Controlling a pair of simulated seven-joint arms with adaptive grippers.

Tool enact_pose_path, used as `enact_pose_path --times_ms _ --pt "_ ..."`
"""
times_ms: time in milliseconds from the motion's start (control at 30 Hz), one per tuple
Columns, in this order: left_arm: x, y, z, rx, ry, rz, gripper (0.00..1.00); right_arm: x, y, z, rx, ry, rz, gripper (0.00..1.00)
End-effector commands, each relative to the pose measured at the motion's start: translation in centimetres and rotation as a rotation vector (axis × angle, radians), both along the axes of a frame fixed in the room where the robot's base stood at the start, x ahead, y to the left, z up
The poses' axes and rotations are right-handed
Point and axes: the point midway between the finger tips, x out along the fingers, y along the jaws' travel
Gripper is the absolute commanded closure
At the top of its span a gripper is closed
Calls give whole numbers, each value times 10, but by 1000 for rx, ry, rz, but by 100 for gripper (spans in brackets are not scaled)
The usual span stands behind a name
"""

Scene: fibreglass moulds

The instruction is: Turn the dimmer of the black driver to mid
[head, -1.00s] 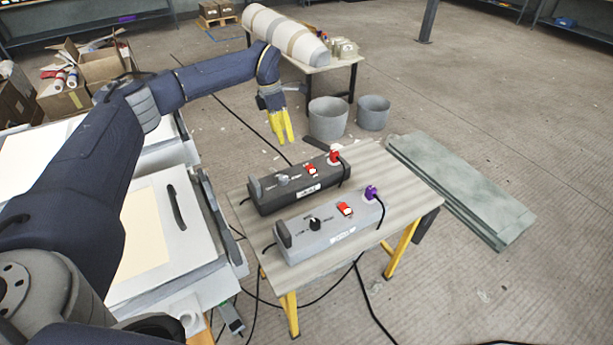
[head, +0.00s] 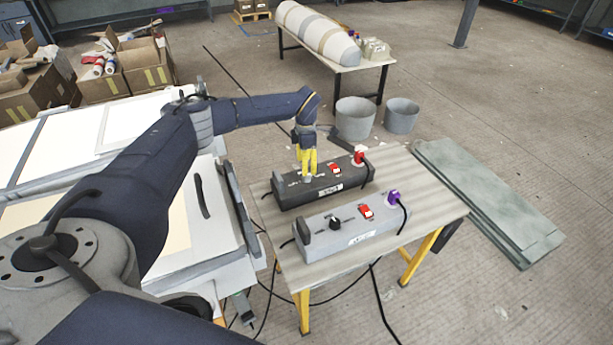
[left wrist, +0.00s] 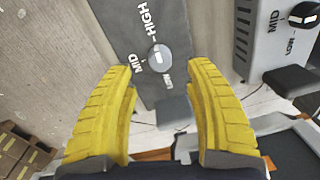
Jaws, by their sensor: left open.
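The black driver (head: 345,185) lies on the small table, with a red switch (head: 335,169) and a red plug (head: 358,158) on its top. In the left wrist view its pale round dimmer knob (left wrist: 160,58) shows beside the labels HIGH, MID and LOW. Which label the knob points at, I cannot tell. My left gripper (head: 307,178) points down over the dimmer end and hides the knob in the head view. In the left wrist view its yellow fingers (left wrist: 160,78) are open, one on each side of the knob; contact is not visible. My right gripper is not in view.
A grey driver (head: 350,235) with a black knob (head: 335,223), a red switch and a purple plug lies parallel in front. The striped table top (head: 425,195) is clear at the right. Grey buckets (head: 355,118) stand behind, and a white mould (head: 205,240) is at the left.

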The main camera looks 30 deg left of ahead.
Motion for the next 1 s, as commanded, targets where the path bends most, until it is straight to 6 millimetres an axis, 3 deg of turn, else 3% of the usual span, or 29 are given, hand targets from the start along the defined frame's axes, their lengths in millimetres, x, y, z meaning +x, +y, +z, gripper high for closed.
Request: enact_pose_path --times_ms 200,400,900,1000 --pt "-2 -2 -33 0 1 0 47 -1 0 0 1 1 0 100" --pt "-2 -2 -49 0 0 0 47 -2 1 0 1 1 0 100" --pt "-2 -2 -56 0 -1 0 45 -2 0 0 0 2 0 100" --pt "-2 -2 -56 0 -1 0 56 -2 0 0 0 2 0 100"
